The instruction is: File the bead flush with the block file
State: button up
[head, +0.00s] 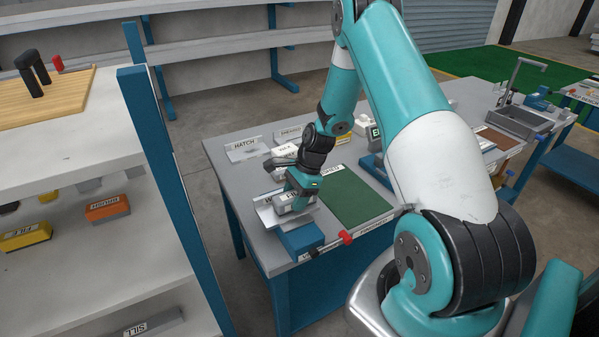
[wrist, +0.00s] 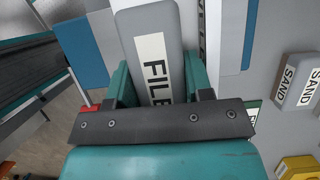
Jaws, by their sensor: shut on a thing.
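My gripper (head: 302,180) is low over the near left end of the blue-legged bench. In the wrist view its teal fingers (wrist: 155,85) are shut on the sides of a grey block file (wrist: 163,25) with a white FILE label. In the head view the file is largely hidden by the gripper. A light metal panel piece (head: 268,214) sits at a blue jig block (head: 300,239) directly under the gripper. I cannot make out the bead, nor whether the file touches the panel.
A HATCH piece (head: 245,148) lies behind. A shelf unit (head: 150,130) stands left.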

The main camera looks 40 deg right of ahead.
notch_tip(320, 180, up, 8)
jog(key=p, duration=0.5)
jog(key=shift+r+p, duration=0.15)
jog(key=shift+p, duration=0.25)
jog(key=shift+a, duration=0.15)
